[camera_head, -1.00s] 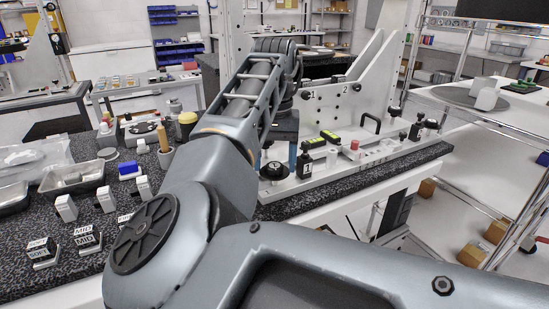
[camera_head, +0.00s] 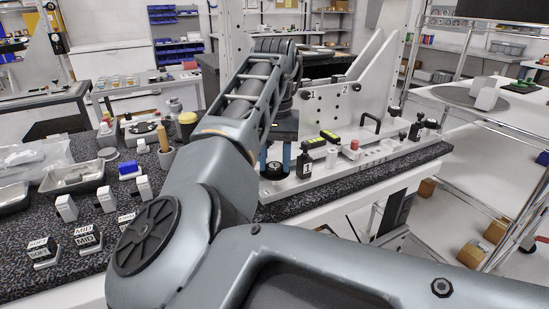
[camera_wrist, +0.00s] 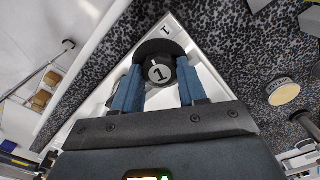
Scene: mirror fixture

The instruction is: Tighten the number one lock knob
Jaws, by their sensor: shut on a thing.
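In the head view my gripper (camera_head: 275,158) points down at the front left corner of the white fixture base (camera_head: 330,168). There the knob and its dark disc (camera_head: 272,171) are partly hidden by the fingers.
A black block marked 1 (camera_head: 305,161) stands right of the gripper. Upright white plates marked 1 and 2 (camera_head: 345,85) rise behind. Small white blocks (camera_head: 106,199) and a metal tray (camera_head: 72,178) lie on the speckled bench to the left.

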